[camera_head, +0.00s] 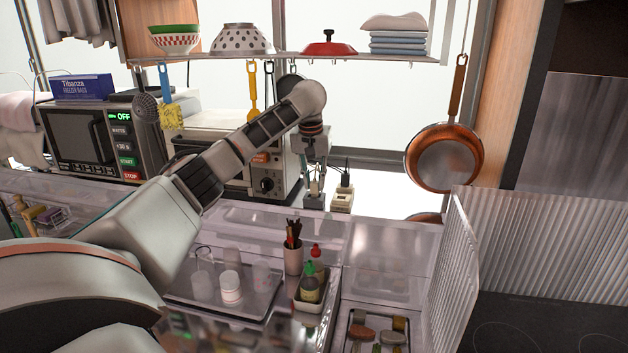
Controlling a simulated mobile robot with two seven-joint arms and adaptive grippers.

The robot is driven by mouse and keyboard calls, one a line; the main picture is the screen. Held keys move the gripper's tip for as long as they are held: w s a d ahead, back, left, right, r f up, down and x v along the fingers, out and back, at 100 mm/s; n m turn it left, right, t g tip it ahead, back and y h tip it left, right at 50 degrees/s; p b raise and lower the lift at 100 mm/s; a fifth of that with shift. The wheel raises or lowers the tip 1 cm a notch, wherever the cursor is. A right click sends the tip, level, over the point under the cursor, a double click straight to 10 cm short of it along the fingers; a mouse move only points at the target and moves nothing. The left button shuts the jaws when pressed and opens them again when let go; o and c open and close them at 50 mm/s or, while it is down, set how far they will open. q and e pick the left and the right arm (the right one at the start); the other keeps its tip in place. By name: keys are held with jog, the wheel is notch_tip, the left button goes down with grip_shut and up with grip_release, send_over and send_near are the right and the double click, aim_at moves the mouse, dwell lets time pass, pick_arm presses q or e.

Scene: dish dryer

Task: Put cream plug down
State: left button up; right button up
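My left arm reaches across from the left, and its gripper (314,190) points down beside the toaster oven, near the window. Just right of it is a cream plug block (342,200) with black plugs (343,179) and a cord at its top. The fingers and the block look very close; I cannot tell whether they touch. The fingertips are small and dark here, so I cannot tell whether they are open or hold something. My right gripper is not in view.
A toaster oven (268,186) and a microwave (90,143) stand at the back. A shelf (290,58) with bowls hangs above. A copper pan (444,158) hangs right. In front are clear-walled bins, a cup tray (205,303) and a ribbed clear panel (452,275).

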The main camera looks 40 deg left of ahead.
pick_arm(q)
jog(key=shift+o, duration=1.3)
jog(key=shift+r, duration=0.15)
jog(key=shift+r, duration=0.25)
jog(key=shift+s+r, duration=0.1)
jog(key=shift+r, duration=0.45)
jog(key=s+d, duration=0.6)
jog(key=s, duration=0.4)
jog(key=shift+s+f, duration=0.15)
jog(key=shift+s, duration=0.1)
jog(key=shift+d, duration=0.1)
